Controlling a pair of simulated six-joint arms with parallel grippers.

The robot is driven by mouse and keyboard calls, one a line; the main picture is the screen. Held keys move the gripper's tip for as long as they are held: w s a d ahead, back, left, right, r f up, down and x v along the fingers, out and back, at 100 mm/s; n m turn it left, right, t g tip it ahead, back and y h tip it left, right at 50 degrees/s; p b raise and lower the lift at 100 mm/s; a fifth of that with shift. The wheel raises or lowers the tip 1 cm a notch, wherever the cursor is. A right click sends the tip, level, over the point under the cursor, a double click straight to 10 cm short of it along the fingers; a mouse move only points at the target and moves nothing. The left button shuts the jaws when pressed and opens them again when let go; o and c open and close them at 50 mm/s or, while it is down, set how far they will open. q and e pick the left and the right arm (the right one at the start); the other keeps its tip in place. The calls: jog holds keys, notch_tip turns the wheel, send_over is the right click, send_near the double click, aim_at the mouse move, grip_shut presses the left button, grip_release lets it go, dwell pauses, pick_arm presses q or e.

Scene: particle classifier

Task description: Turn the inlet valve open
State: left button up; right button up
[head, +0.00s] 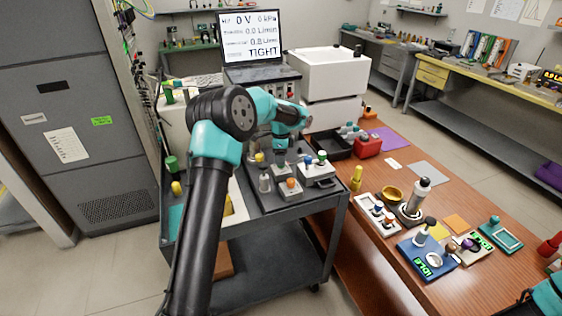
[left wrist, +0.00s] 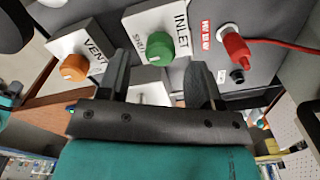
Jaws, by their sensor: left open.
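The inlet valve is a round green knob (left wrist: 159,48) on a white plate labelled INLET, with SHUT printed beside the knob, in the left wrist view. My left gripper (left wrist: 157,62) is open, with its two dark fingers spread on either side of the knob. I see no contact between fingers and knob. The screen reads 0 V, 0 kPa, 0.0 L/min and TIGHT. Only part of my right arm shows at the lower right corner.
An orange VENT knob (left wrist: 74,67) is left of the inlet plate. A red plug with its cable (left wrist: 237,47) is close on the right. Several small fittings stand on the dark cart (head: 272,206) below my arm. A wooden bench (head: 380,275) is at the right.

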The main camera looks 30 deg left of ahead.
pick_arm(q)
jog(key=shift+f, duration=1.35)
jog(key=shift+c, duration=0.2)
jog(key=c, duration=0.9)
